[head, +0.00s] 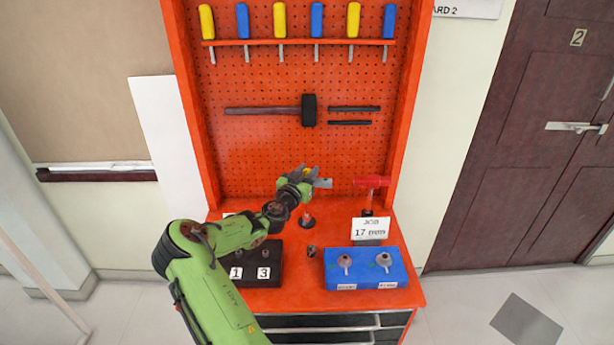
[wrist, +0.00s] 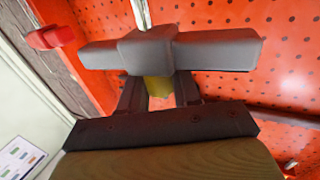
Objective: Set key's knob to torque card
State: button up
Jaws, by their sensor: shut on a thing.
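My gripper (head: 300,182) is raised above the red bench. It is shut on a yellow part, which looks like the knob, of a key with a grey crossbar handle (wrist: 215,50). In the wrist view the dark fingers flank the yellow knob (wrist: 157,90) just below the handle's hub. A bright shaft runs from the hub out of the top of that view. Any scale or setting on the knob is not visible. A white job card (head: 370,229) stands on the bench to the right and seems to read 17 with a small unit.
A red T-shaped tool (head: 371,182) stands behind the card. A blue block (head: 364,270) with two funnel-shaped pieces and a black block (head: 262,268) marked 1 and 3 sit in front. Small pieces stand mid-bench. The pegboard (head: 262,150) with hanging tools rises behind.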

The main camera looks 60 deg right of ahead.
jog(key=o, duration=1)
jog(key=a, duration=0.5)
jog(key=a+b, duration=0.1)
jog(key=a, duration=0.4)
jog(key=a+b, duration=0.1)
jog(key=a, duration=0.5)
jog(key=shift+s, duration=0.35)
